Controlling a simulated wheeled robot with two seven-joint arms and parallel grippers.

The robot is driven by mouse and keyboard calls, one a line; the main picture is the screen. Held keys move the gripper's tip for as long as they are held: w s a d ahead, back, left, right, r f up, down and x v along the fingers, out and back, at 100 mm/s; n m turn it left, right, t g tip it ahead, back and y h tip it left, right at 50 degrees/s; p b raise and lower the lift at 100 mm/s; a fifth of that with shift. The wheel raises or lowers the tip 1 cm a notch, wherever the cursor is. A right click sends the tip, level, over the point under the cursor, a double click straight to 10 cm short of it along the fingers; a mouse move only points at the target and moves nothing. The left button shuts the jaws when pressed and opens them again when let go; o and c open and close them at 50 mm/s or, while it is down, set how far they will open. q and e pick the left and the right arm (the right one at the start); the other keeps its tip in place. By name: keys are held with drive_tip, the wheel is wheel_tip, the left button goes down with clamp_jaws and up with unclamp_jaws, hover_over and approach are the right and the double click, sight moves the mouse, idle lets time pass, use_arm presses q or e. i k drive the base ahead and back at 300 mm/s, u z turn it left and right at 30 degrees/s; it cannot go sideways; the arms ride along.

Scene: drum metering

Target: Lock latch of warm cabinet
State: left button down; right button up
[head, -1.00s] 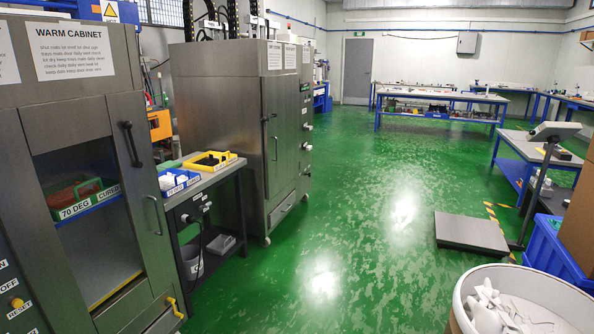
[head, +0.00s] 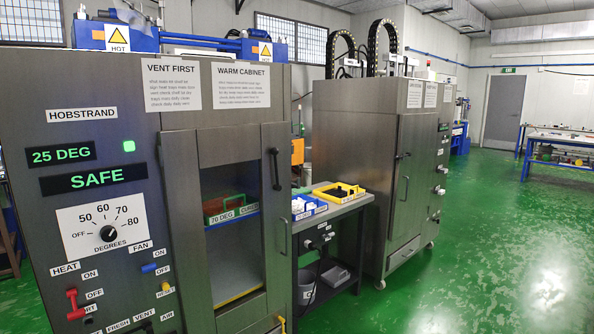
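The warm cabinet (head: 125,130) is a brushed steel unit at the left, with "WARM CABINET" and "VENT FIRST" sheets on top. Its windowed door (head: 235,147) looks closed, though a small gap cannot be ruled out. A black upright handle (head: 276,169) is on the door's right side. A yellow lever (head: 282,324), perhaps the latch, is cut by the bottom edge, so its position is unclear. Through the window a green tray (head: 222,217) labelled 70 DEG sits on a shelf. Displays read 25 DEG and SAFE. Neither gripper is in view.
A red HEAT lever (head: 74,304), a blue FAN switch (head: 155,268) and a dial (head: 107,233) are on the control panel. A side table (head: 343,207) with blue and yellow trays stands right of the cabinet, then another steel cabinet (head: 352,165). Green floor at right is clear.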

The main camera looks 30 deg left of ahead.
sight(273, 151)
drive_tip(key=u, duration=0.6)
drive_tip(key=k, duration=0.65)
drive_tip(key=u, duration=0.5)
drive_tip(key=i, duration=1.35)
drive_tip(key=z, duration=1)
